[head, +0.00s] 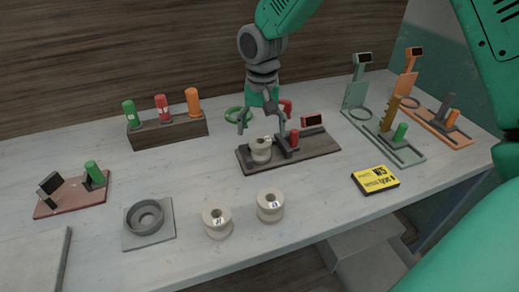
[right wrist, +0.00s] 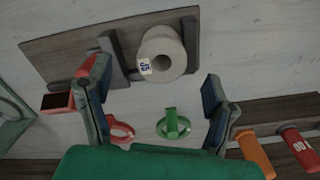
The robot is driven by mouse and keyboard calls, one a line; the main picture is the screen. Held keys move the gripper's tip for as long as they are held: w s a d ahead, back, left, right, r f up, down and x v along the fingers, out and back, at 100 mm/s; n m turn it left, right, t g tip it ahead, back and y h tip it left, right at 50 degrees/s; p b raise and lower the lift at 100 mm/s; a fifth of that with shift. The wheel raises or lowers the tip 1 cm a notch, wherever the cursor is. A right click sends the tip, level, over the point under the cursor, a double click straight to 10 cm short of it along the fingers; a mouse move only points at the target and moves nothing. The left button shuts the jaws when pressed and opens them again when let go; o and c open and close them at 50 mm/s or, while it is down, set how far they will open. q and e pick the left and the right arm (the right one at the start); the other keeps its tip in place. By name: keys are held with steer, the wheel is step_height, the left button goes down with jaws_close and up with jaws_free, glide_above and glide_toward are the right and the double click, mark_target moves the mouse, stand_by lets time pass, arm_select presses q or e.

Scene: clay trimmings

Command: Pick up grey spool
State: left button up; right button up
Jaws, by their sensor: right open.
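A pale grey spool (head: 261,150) with a small label stands on a dark board (head: 318,149), below my right gripper (head: 262,127). My right gripper is open, with its fingers spread above the spool and apart from it as far as I can tell. In the right wrist view, the spool (right wrist: 162,55) lies beyond the open fingertips (right wrist: 155,92), with its hollow core facing the camera. Two similar labelled spools, one on the left (head: 217,223) and one on the right (head: 270,206), stand on the table's front part. My left gripper is not in view.
A wooden rack (head: 168,133) with green, red and orange cylinders stands at the back left. A grey plate with a round dish (head: 146,217) lies front left. A yellow box (head: 375,180) lies on the right. Green (head: 372,128) and orange (head: 435,122) stands are at the far right.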

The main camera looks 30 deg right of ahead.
mark_target(260, 142)
steer(key=f, duration=0.5)
steer(key=shift+w, duration=0.25)
steer(key=shift+r, duration=0.1)
steer(key=c, duration=1.5)
steer(key=shift+o, duration=0.3)
step_height(260, 142, up, 11)
steer(key=p, duration=0.1)
steer(key=shift+p, duration=0.35)
steer(key=shift+r+p, duration=0.7)
steer(key=shift+p, duration=0.05)
